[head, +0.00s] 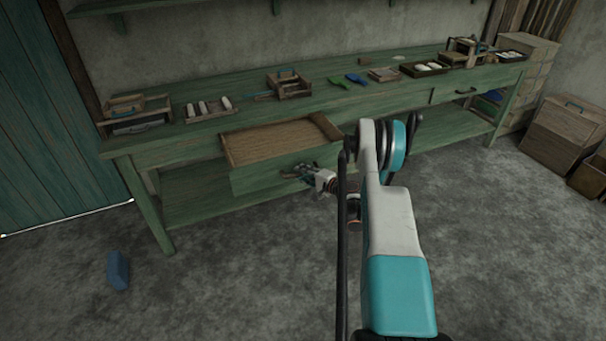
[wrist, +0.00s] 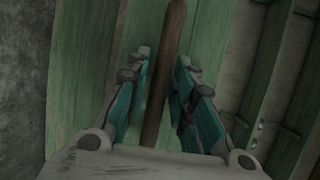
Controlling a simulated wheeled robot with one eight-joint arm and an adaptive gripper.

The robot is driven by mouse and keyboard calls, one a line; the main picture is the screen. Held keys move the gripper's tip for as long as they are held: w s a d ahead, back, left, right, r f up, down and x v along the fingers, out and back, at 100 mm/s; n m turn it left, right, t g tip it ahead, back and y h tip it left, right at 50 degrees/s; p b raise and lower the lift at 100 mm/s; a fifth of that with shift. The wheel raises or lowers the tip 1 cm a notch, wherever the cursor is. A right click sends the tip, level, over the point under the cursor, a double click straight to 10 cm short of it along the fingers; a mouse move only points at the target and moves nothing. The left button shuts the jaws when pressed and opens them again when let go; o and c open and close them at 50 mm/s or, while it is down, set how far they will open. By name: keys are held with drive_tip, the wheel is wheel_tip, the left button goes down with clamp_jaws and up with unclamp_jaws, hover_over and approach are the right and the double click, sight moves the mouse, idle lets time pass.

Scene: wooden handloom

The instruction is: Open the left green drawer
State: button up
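The left green drawer (head: 258,178) stands pulled well out from the long green workbench, its bare brown wooden inside showing. My gripper (head: 306,171) is at the drawer's front in the head view. In the wrist view, a dark brown bar handle (wrist: 176,28) runs between the two teal fingers of my gripper (wrist: 162,75), in front of the green drawer face (wrist: 210,40). The fingers stand apart on either side of the bar, with a visible gap on the left. Part of the drawer's right side is hidden behind my arm in the head view.
The workbench (head: 180,152) carries trays, white rolls and small tools. A second, closed drawer (head: 452,92) is at its right. A blue block (head: 117,269) lies on the floor at the left. Wooden boxes (head: 562,130) stand at the right. The floor before the bench is mostly clear.

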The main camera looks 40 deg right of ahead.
drive_tip(key=a+v, duration=0.1)
drive_tip(key=v, duration=0.6)
drive_tip(key=shift+s+d, duration=0.2)
drive_tip(key=shift+d, duration=0.3)
